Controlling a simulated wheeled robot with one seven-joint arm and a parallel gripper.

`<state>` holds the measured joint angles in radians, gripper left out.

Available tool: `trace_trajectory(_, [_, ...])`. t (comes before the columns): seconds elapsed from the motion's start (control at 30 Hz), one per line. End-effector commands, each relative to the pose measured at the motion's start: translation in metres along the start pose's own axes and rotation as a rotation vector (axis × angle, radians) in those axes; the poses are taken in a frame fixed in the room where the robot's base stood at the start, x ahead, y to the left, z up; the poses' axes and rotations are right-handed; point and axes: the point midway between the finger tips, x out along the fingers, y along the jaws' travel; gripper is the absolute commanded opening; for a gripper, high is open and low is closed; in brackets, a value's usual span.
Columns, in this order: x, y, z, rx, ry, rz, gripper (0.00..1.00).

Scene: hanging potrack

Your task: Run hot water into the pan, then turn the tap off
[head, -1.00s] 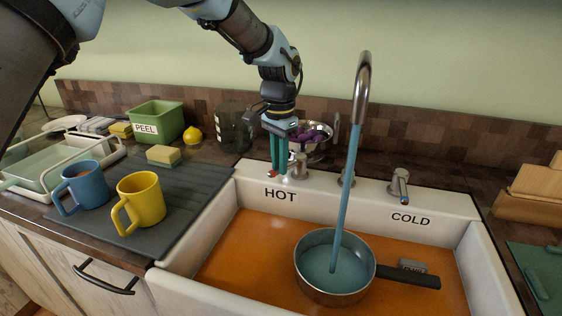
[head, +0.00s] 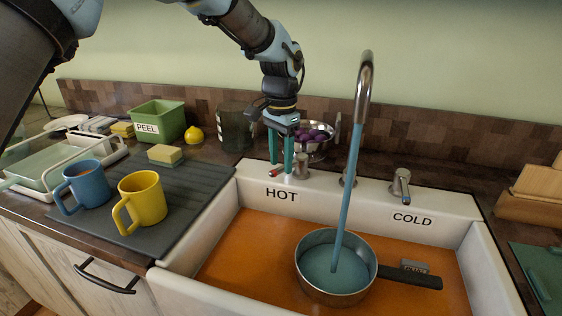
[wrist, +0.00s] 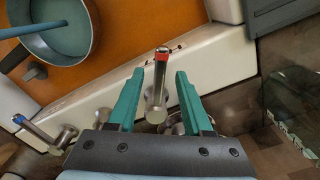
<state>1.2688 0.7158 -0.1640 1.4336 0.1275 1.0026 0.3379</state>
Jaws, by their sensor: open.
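The grey pan (head: 335,285) sits in the orange-bottomed sink under the spout (head: 364,85), with its black handle pointing right. A blue stream (head: 349,190) runs from the spout into the pan, which holds water. My gripper (head: 281,171) is open at the hot tap (head: 300,165), above the HOT label. In the wrist view its green fingers (wrist: 160,75) stand apart on either side of the red-marked hot lever (wrist: 160,75), with gaps visible. The cold tap (head: 401,185) stands at the right; its blue-marked lever also shows in the wrist view (wrist: 35,130).
A metal bowl of purple items (head: 318,138) stands just behind the hot tap. Blue (head: 85,187) and yellow (head: 141,202) mugs stand on the drainer left of the sink. A grey block (head: 414,266) lies in the sink behind the pan handle.

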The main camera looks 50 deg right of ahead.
Motion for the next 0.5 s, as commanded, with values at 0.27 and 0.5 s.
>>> trace_trajectory(0.27, [-0.051, 0.000, -0.001, 0.000, 0.006, -0.002, 0.50])
trace_trajectory(0.5, [-0.089, -0.001, -0.001, 0.000, 0.003, -0.001, 0.50])
